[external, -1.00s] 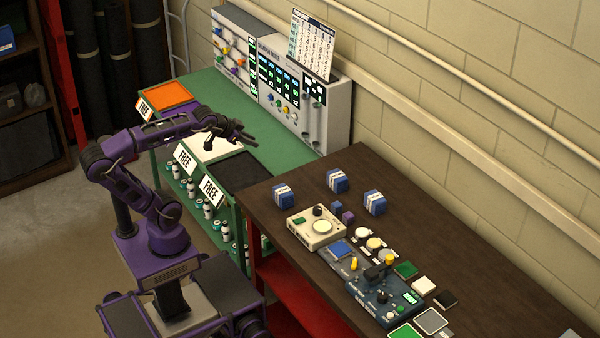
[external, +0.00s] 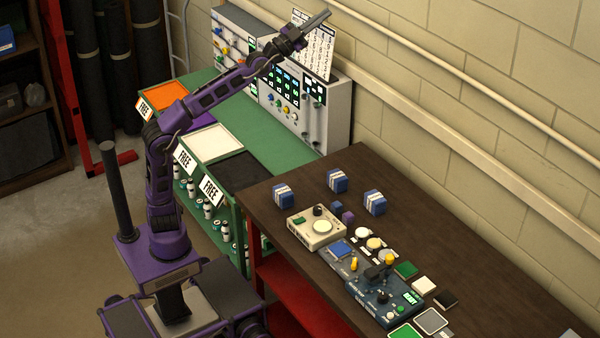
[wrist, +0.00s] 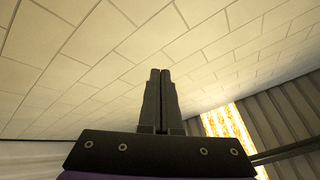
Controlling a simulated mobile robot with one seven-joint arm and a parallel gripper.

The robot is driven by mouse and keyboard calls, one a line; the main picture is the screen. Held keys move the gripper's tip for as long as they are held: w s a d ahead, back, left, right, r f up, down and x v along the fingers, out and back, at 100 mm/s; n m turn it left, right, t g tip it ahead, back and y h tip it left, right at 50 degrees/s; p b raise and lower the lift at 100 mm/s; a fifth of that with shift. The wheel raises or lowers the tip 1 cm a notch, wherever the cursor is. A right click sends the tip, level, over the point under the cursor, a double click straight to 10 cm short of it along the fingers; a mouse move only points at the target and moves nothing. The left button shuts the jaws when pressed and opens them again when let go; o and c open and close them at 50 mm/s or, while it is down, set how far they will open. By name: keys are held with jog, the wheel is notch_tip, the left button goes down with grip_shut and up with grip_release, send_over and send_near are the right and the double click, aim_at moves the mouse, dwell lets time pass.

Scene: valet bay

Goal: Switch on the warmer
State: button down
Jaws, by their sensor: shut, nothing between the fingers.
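My gripper (external: 316,20) is raised high at the end of my outstretched arm, in front of the white printed chart and pointing up and right toward the wall. In the wrist view its two dark fingers (wrist: 160,98) are together with nothing between them. No label clearly names the warmer. A cream box (external: 316,228) with a round pale plate and a black knob on the dark table may be it. Grey panels with knobs, switches and a lit display (external: 282,84) stand behind the green bench, below my gripper. My gripper touches none of these controls that I can see.
The green bench (external: 262,138) carries orange, white and black pads with FREE signs. The dark table (external: 265,226) holds blue-and-white blocks (external: 337,181), small cubes and a dark blue control unit (external: 384,300). The block wall (external: 480,110) stands close behind.

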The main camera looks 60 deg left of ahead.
jog(key=s+a+r+n+t+y, duration=0.3)
jog(key=s+a+r+n, duration=0.15)
jog(key=a+r, duration=0.5)
jog(key=w+d+f+n+g+h, duration=0.1)
jog(key=w+f+n+g+h, duration=0.15)
jog(key=w+f+g, duration=0.4)
jog(key=w+d+f+n+g+h, duration=0.1)
jog(key=w+d+f+n+h, duration=0.2)
jog(key=f, duration=0.7)
jog(key=w+d+f+n+g, duration=0.1)
jog(key=w+f+n+g, duration=0.2)
jog(key=f, duration=0.7)
jog(key=w+d+f+n+g, duration=0.25)
jog(key=f+g, duration=0.25)
jog(key=f, duration=0.5)
jog(key=s+d+f+n+g+y+p, duration=0.1)
jog(key=s+f+n+g, duration=0.15)
jog(key=f, duration=0.65)
jog(key=s+d+f+n+g+y, duration=0.1)
jog(key=s+f+n+g, duration=0.15)
jog(key=f, duration=0.55)
jog(key=s+a+f+n+g+y, duration=0.1)
jog(key=s+f+n+g+y, duration=0.3)
jog(key=s+f+n+g, duration=0.3)
jog(key=s+f+n, duration=0.1)
jog(key=s+f, duration=0.3)
jog(key=f, duration=0.3)
jog(key=shift+s+a+g+p, duration=0.25)
jog(key=shift+s+g+p, duration=0.05)
jog(key=shift+g+p, duration=0.05)
